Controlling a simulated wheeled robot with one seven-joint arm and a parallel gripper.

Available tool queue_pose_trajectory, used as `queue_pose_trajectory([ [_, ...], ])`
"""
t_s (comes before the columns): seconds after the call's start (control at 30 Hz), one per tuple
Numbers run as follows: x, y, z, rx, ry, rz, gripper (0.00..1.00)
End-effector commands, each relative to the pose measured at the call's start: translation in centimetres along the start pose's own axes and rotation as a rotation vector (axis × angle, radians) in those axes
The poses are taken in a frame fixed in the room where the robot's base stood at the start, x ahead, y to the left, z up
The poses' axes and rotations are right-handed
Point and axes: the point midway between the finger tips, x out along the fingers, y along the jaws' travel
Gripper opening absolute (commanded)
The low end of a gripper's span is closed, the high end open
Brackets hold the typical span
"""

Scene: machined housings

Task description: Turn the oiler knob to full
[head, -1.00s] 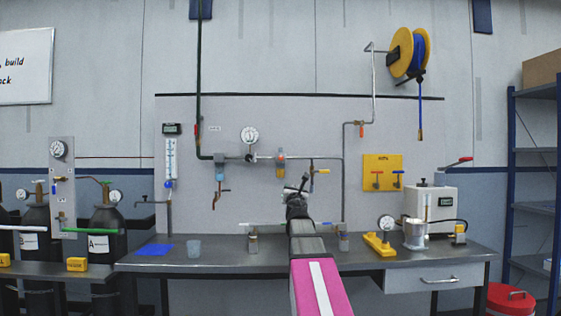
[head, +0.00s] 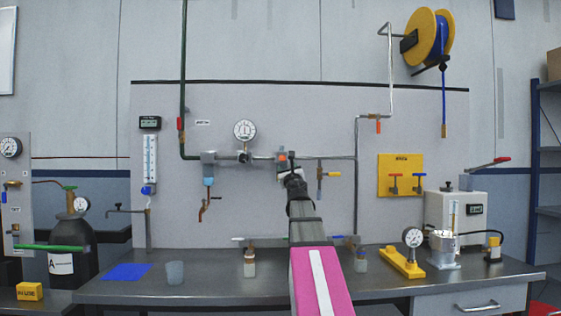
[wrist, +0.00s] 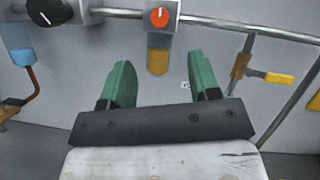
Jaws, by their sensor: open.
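The oiler is a grey block on the wall pipe with an orange-red round knob (wrist: 159,18) on its front and an amber bowl (wrist: 158,62) below. The knob has a pale mark on its face. In the head view the oiler (head: 282,155) is right of the round gauge, and my arm hides its lower part. My gripper (wrist: 160,60) has two green fingers spread apart with nothing between them. In the wrist view the knob is beyond the fingertips, between them sideways and higher in the picture. In the head view my gripper (head: 291,166) is just below the knob.
To the right is a yellow-handled valve (head: 329,174). The bench (head: 220,288) below carries bottles, a cup and a blue mat.

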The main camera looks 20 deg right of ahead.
Motion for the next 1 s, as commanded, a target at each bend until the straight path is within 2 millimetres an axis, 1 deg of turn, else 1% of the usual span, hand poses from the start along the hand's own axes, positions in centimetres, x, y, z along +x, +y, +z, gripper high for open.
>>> queue_pose_trajectory([
  [0.13, 0.2, 0.0, 0.0, -0.002, 0.0, 0.001, 0.56],
  [0.27, 1.0, 0.0, 0.0, -0.001, 0.0, 0.001, 0.56],
  [0.47, 3.7, -0.1, 0.0, -0.001, 0.0, 0.001, 0.56],
  [0.7, 8.1, -0.1, 0.0, 0.0, 0.0, 0.001, 0.56],
  [0.8, 9.6, -0.1, 0.0, 0.0, 0.0, 0.001, 0.56],
  [0.9, 10.5, 0.0, 0.0, 0.0, 0.0, 0.001, 0.56],
  [1.0, 10.8, 0.0, 0.0, 0.0, 0.0, 0.0, 0.56],
])
